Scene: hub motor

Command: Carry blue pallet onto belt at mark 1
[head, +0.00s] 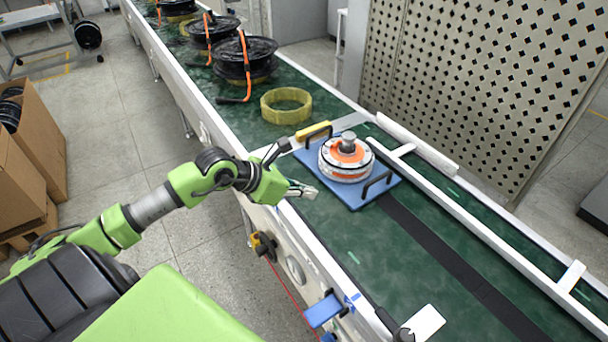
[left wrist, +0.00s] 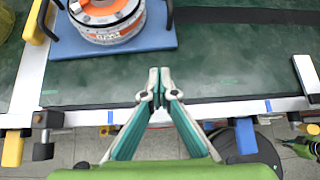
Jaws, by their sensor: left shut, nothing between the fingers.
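The blue pallet (head: 355,202) lies flat on the green conveyor belt (head: 345,245), with dark handles on two sides. On it sits a round white-and-orange hub motor (head: 345,157) with a grey shaft on top. My left gripper (head: 312,192) is shut and empty, just left of the pallet and apart from it. In the left wrist view the fingertips (left wrist: 160,75) meet over the belt edge, and the pallet (left wrist: 150,37) shows beyond them at the top, with the hub motor (left wrist: 108,18) partly cut off. My right gripper is not in view.
A yellow ring (head: 286,105) and several black reels (head: 245,60) stand farther up the belt. White rails (head: 480,232) run along its right part, beside a perforated panel (head: 480,80). Cardboard boxes (head: 25,150) stand at left. The belt's near part is mostly clear.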

